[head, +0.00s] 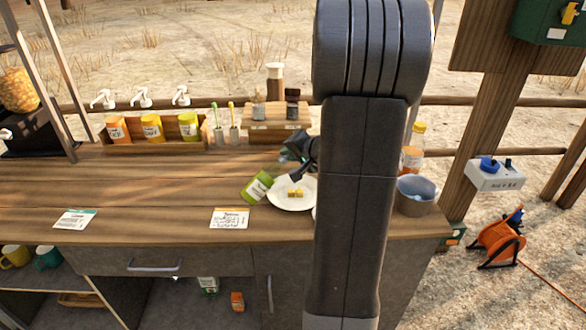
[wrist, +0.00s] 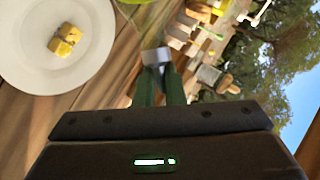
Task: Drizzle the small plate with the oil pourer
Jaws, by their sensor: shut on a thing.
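The small plate (head: 276,200) is white and round, with yellow cubes (head: 295,192) on it. It also shows at the upper left of the wrist view (wrist: 28,72). A green container with a white label (head: 257,187), seemingly the oil pourer, is tilted at the plate's left edge, its upper end leaning right. Only a green sliver of it shows at the top of the wrist view (wrist: 133,1). My gripper (head: 288,162) is just above the plate's far side. In the wrist view its fingers are shut on a pale, blocky part (wrist: 178,56). Its join to the green container is unclear.
A wooden rack with orange, yellow and green containers (head: 152,128) stands at the back left. A wooden box (head: 276,134) is behind the plate. A grey pot (head: 414,197) and a bottle (head: 412,155) are right of my arm. The left counter is mostly clear.

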